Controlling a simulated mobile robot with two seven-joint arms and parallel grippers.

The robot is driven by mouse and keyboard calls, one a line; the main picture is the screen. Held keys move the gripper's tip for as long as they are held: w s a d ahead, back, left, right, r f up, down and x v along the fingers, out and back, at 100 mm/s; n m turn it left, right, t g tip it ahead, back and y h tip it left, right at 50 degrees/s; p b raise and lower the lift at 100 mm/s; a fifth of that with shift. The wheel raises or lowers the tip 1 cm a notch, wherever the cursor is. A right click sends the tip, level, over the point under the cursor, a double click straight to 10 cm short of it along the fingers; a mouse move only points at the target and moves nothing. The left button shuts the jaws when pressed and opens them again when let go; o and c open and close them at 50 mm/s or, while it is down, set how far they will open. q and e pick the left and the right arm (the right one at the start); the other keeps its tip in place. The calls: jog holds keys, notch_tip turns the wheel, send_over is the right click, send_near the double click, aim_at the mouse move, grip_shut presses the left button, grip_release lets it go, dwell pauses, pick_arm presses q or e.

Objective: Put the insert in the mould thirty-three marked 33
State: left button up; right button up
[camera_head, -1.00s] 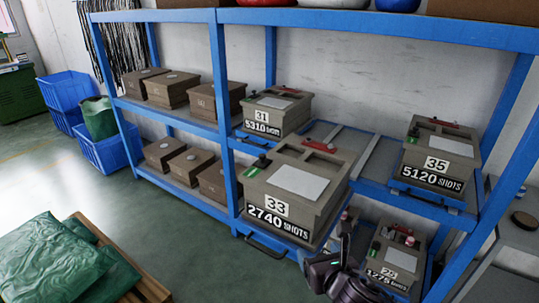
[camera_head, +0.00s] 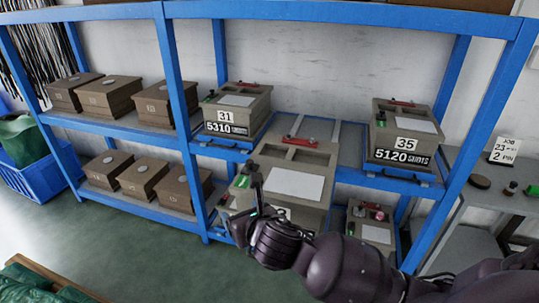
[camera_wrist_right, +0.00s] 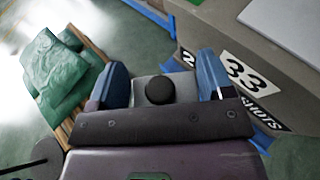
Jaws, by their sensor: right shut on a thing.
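Mould 33 (camera_head: 294,186) is a large grey-brown block with a pale plate, two dark recesses and a red part on top. It stands forward of the other moulds on the middle shelf level. Its 33 label (camera_wrist_right: 243,70) is clear in the wrist view and partly hidden by my arm in the head view. My right gripper (camera_head: 254,205) is in front of the mould's left front side. In the wrist view its blue fingers (camera_wrist_right: 160,80) are shut on a grey piece with a black round knob (camera_wrist_right: 158,91), apparently the insert. My left gripper is out of view.
Mould 31 (camera_head: 238,108) stands behind left and mould 35 (camera_head: 405,132) to the right. A lower mould (camera_head: 377,233) is partly behind my arm. Blue shelf posts (camera_head: 182,95) flank the space. A bench with a job card (camera_head: 506,150) is at right.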

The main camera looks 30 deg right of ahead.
jog(key=w+r, duration=0.6)
jog(key=r, duration=0.1)
notch_tip(320, 180, up, 16)
jog(key=m+g+h+p, duration=0.5)
jog(key=m+h, duration=0.4)
jog(key=h, duration=0.1)
send_over(276, 154)
jog(key=shift+t, duration=0.3)
notch_tip(276, 154, down, 16)
jog(key=shift+w+r, duration=0.1)
jog(key=shift+w, duration=0.05)
notch_tip(276, 154, down, 4)
jog(key=o, duration=1.4)
jog(key=shift+f, duration=0.25)
